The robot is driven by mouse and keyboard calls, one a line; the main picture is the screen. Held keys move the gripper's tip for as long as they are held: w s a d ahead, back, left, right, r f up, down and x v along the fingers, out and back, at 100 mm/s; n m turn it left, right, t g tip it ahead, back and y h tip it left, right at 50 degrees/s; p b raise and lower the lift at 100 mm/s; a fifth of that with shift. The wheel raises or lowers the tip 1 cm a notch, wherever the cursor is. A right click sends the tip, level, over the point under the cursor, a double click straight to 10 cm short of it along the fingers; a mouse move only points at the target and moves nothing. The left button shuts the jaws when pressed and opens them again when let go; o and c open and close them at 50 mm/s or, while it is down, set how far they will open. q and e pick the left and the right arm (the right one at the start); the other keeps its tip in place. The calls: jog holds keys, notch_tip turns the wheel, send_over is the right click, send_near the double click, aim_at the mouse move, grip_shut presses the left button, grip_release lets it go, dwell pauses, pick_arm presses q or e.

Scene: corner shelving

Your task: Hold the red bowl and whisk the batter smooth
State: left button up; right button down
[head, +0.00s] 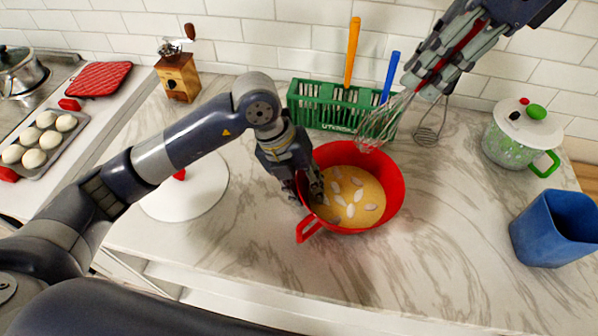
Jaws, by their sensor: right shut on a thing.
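The red bowl (391,168) stands upright on the marble counter, with a red handle at its lower left. It holds yellow batter (352,211) with several pale lumps or flakes on the surface. My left gripper (309,192) is at the bowl's left rim, fingers pointing down; whether they are closed on the rim is hidden. My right gripper (428,75) is shut on the red-handled whisk (383,119) at the upper right. The whisk tilts down to the left, and its wire end appears above the bowl's far rim, out of the batter.
A green utensil rack (312,113) with orange and blue handles stands behind the bowl. Another wire whisk-like shape (431,130) shows right of it. A lidded pot (522,135) and blue container (556,229) are at right. A white disc (192,200) lies left. Front counter is clear.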

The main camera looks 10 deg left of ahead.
pick_arm(q)
jog(key=shift+d+f, duration=0.2)
jog(key=shift+f, duration=0.45)
grip_shut()
jog(key=shift+c, duration=0.5)
grip_release()
jog(key=shift+c, duration=0.3)
grip_shut()
